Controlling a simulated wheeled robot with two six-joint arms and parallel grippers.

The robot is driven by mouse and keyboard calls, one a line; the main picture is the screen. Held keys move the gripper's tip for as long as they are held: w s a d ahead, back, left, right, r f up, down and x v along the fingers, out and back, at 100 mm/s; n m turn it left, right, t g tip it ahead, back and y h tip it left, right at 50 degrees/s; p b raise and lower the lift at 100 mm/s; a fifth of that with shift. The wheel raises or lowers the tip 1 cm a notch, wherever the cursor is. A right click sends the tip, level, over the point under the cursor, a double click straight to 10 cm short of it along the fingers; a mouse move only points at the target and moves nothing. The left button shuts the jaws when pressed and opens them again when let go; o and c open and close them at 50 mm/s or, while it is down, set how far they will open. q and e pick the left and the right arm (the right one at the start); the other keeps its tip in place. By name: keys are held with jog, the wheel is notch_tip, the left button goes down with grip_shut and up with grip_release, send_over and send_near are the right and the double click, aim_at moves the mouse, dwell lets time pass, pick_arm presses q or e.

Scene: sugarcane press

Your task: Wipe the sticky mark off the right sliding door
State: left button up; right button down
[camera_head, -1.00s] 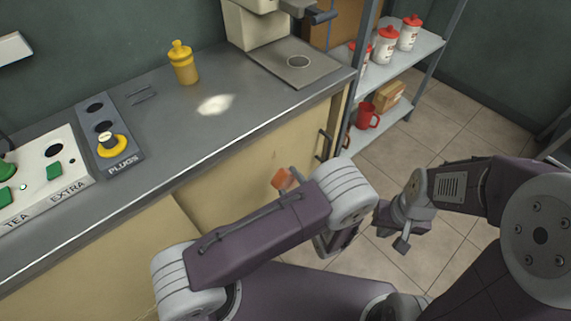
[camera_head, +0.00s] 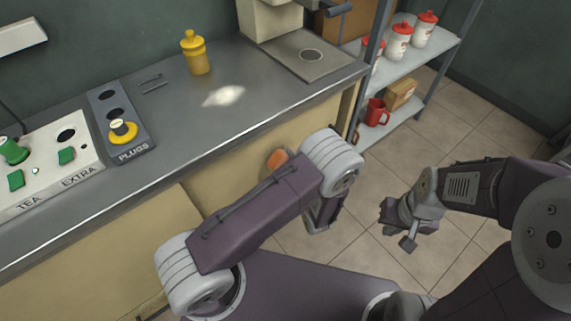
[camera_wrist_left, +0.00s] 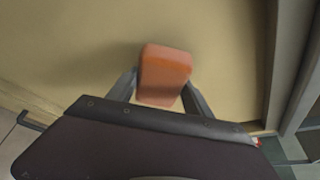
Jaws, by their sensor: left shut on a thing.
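The right sliding door (camera_head: 225,170) is the beige panel under the counter, partly hidden by my left arm. My left gripper (camera_wrist_left: 162,88) is shut on an orange sponge-like block (camera_wrist_left: 165,72). The block also shows in the head view (camera_head: 277,160), in front of the right door. It is at or very near the door's face; I cannot tell whether it touches. In the head view my left fingers are hidden behind the arm. I cannot make out the sticky mark. My right gripper (camera_head: 399,226) is open and empty over the floor at the right.
The grey counter (camera_head: 190,130) above the doors holds a yellow bottle (camera_head: 196,54), a plug panel (camera_head: 118,118) and a button panel (camera_head: 50,172). A shelf rack (camera_head: 440,50) with red-capped jars, a red mug (camera_head: 376,112) and a box stands right. The floor at right is clear.

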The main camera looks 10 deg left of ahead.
aim_at(294, 143)
pick_arm(q)
jog(key=shift+w+a, duration=0.65)
jog(key=shift+a, duration=0.15)
dwell(0.4)
jog(key=shift+w+d+b, duration=0.5)
jog(key=shift+w+d, duration=0.35)
jog(key=shift+w, duration=0.15)
jog(key=shift+w+d, duration=0.45)
jog(key=shift+w+d+f+b, duration=0.1)
jog(key=shift+w+d+b, duration=0.25)
jog(key=shift+w, duration=0.2)
jog(key=shift+w+d+b, duration=0.3)
jog(key=shift+w+b, duration=0.05)
jog(key=shift+w, duration=0.15)
jog(key=shift+w+d, duration=0.4)
jog(key=shift+w, duration=0.15)
jog(key=shift+s, duration=0.15)
